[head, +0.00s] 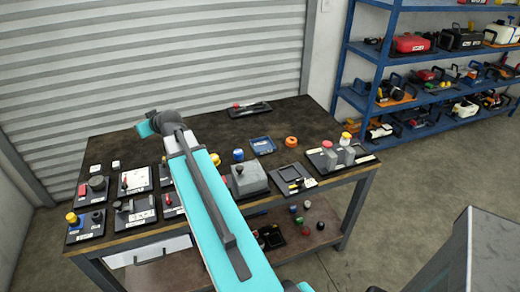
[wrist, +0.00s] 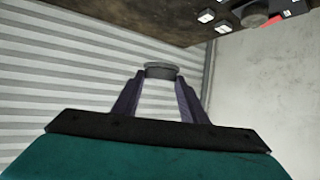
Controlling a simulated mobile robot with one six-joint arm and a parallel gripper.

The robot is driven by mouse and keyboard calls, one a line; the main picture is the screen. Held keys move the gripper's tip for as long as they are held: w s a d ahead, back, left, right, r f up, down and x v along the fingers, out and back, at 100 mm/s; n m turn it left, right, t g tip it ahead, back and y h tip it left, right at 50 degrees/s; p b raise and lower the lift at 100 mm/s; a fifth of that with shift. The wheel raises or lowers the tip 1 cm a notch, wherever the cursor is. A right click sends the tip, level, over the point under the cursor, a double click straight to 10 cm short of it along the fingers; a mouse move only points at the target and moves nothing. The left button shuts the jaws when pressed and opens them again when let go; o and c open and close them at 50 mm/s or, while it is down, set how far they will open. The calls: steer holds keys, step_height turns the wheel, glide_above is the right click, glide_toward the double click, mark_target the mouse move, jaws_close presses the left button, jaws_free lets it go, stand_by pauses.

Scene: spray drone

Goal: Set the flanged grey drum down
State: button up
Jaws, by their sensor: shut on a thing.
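The flanged grey drum (wrist: 160,67) shows in the wrist view as a short grey cylinder with a wider rim. My gripper (wrist: 161,77) is shut on it, with one dark finger on each side. The drum is held in the air, with the ribbed wall behind it and the workbench edge above it in the picture. In the head view the drum and my fingers cannot be made out; my teal arm reaches over the bench and its end is near the back left. The workbench (head: 205,125) has a dark worn top.
Several small panels with knobs stand along the bench's left front. The back middle is largely clear. A loaded blue shelf (head: 345,80) stands right.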

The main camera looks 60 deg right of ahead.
steer(key=s+d+f+m, duration=0.1)
steer(key=s+d+f, duration=0.15)
steer(key=d, duration=0.35)
steer(key=s+d+f, duration=0.1)
steer(key=s+d, duration=0.3)
steer(key=d, duration=0.3)
steer(key=m+g+h+b, duration=0.2)
steer(key=h, duration=0.1)
glide_above(265, 144)
steer(key=s+a, duration=0.2)
steer(key=a, duration=0.2)
step_height(265, 144, down, 8)
steer(key=shift+s+d+r, duration=0.1)
steer(key=shift+s+r, duration=0.05)
steer(key=shift+f+p, duration=0.9)
steer(key=shift+f, duration=2.25)
steer(key=shift+f+p, duration=0.5)
steer(key=shift+f, duration=1.35)
